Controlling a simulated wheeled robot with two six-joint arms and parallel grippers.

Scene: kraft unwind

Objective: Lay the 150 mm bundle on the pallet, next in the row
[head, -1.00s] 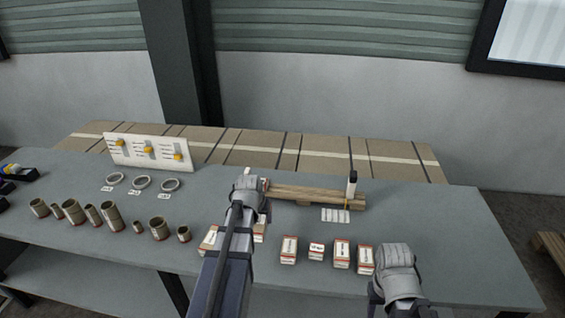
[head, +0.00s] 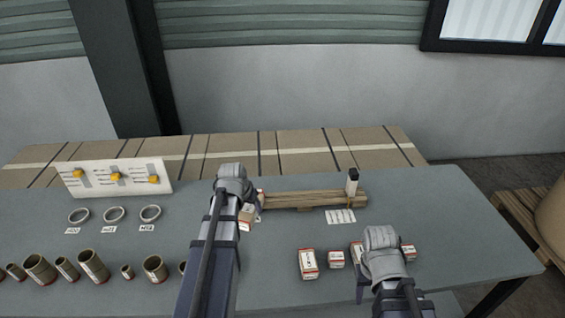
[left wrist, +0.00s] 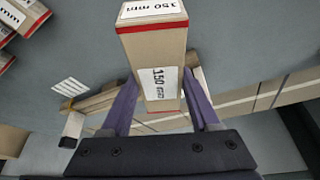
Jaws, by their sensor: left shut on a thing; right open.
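My left gripper (head: 236,196) is shut on a kraft-coloured bundle (head: 247,218) with red-edged ends. Its labels read 150 mm in the left wrist view (left wrist: 158,55), where it stands between the two fingers. The bundle is beside the left end of the small wooden pallet (head: 312,201), and I cannot tell if it touches anything. Part of the pallet also shows in the left wrist view (left wrist: 96,104). A black-topped post (head: 353,180) stands at the pallet's right end. My right gripper (head: 378,262) is open, over the bundles at front right, its fingertips mostly hidden.
Several labelled bundles (head: 308,264) stand at the front right, partly hidden by my right gripper. Cardboard tubes (head: 93,266) line the front left. Rings (head: 114,214) lie before a white board (head: 115,178). The grey table (head: 440,205) is clear at right.

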